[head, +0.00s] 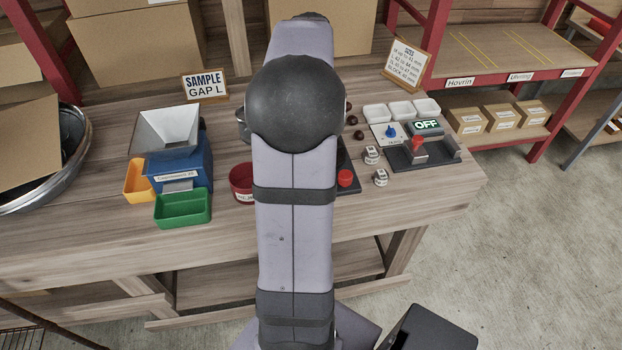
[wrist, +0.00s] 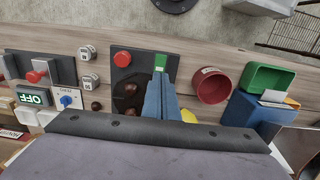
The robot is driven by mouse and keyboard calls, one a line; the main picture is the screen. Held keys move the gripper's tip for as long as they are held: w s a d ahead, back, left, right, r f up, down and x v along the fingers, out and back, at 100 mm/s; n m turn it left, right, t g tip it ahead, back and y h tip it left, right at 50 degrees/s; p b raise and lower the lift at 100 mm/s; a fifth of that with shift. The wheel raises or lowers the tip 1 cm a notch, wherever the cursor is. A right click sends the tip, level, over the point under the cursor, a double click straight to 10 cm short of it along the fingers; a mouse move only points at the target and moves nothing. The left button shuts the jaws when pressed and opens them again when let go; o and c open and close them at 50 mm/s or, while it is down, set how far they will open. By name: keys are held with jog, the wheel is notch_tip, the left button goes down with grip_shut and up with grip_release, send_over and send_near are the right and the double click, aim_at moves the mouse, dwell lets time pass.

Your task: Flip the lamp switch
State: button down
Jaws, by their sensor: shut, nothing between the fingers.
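A red lever (head: 418,146) stands on a dark grey base (head: 440,158) at the right of the bench, beside an OFF sign (head: 426,126). In the wrist view the lever (wrist: 36,75) and the sign (wrist: 33,98) are at the far left. Which control is the lamp switch is not labelled legibly. My gripper (wrist: 160,70) is shut and empty, over a dark panel (wrist: 128,75) with a red button (wrist: 122,57), well apart from the lever. In the head view my arm hides the gripper and most of that panel.
A blue knob (head: 390,131) and white trays (head: 401,110) sit by the lever. Two small labelled cylinders (head: 380,178) stand between panel and lever. A dark red cup (head: 241,183), green bin (head: 182,208) and blue hopper device (head: 185,160) are left. The front right bench is clear.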

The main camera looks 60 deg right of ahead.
notch_tip(320, 180, down, 14)
jog(key=p, duration=0.3)
jog(key=shift+r+p, duration=0.25)
jog(key=shift+p, duration=0.05)
jog(key=shift+f, duration=0.1)
jog(key=shift+s+a+f, duration=0.1)
jog(key=shift+s+f, duration=0.05)
jog(key=shift+f, duration=0.2)
jog(key=shift+a+r, duration=0.1)
jog(key=shift+a, duration=0.05)
jog(key=shift+w+d+r, duration=0.15)
jog(key=shift+w+d, duration=0.45)
jog(key=shift+d, duration=0.05)
